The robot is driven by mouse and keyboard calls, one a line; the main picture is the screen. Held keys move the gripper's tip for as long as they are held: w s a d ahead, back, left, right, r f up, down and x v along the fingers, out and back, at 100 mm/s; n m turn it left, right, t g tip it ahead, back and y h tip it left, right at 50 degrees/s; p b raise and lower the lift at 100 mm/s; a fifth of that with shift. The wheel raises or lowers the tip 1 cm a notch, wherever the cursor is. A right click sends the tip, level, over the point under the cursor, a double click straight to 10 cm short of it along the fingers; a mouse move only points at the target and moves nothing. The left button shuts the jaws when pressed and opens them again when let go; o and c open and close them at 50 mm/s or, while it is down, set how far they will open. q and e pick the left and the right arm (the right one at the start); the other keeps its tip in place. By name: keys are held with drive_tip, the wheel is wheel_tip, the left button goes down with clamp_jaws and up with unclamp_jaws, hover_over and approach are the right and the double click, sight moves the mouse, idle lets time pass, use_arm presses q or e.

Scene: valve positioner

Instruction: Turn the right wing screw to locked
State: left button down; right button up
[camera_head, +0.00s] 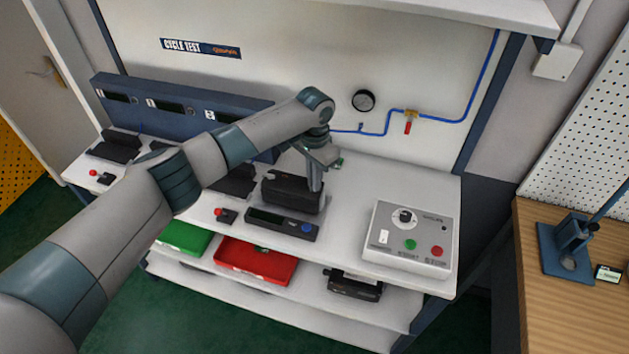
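A dark box-shaped device, probably the valve positioner (290,194), sits on the white bench behind a low dark panel with a blue button. My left arm reaches in from the left, and my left gripper (316,182) points down at the right end of this device. The fingers overlap the device's right side in the picture; I cannot tell whether they touch it. Whether they are open or shut is too small to see. I cannot make out the right wing screw; it may be hidden by the gripper. My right gripper is not in view.
A grey control box (410,238) with a knob and green and red buttons stands on the right of the bench (345,222). A blue pipe with a red-handled valve (408,127) runs along the back panel. Green and red trays (254,262) lie on the shelf below.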

use_arm(q)
drive_tip(key=m+b, duration=0.1)
drive_tip(key=m, duration=0.5)
drive_tip(key=shift+w, duration=0.1)
drive_tip(key=m+b, duration=0.1)
drive_tip(key=m, duration=0.5)
drive_tip(key=shift+r, duration=0.1)
idle(0.4)
drive_tip(key=c, duration=2)
unclamp_jaws()
drive_tip(key=shift+r, duration=0.4)
drive_tip(key=shift+r+b, duration=2.8)
drive_tip(key=shift+r, duration=5.5)
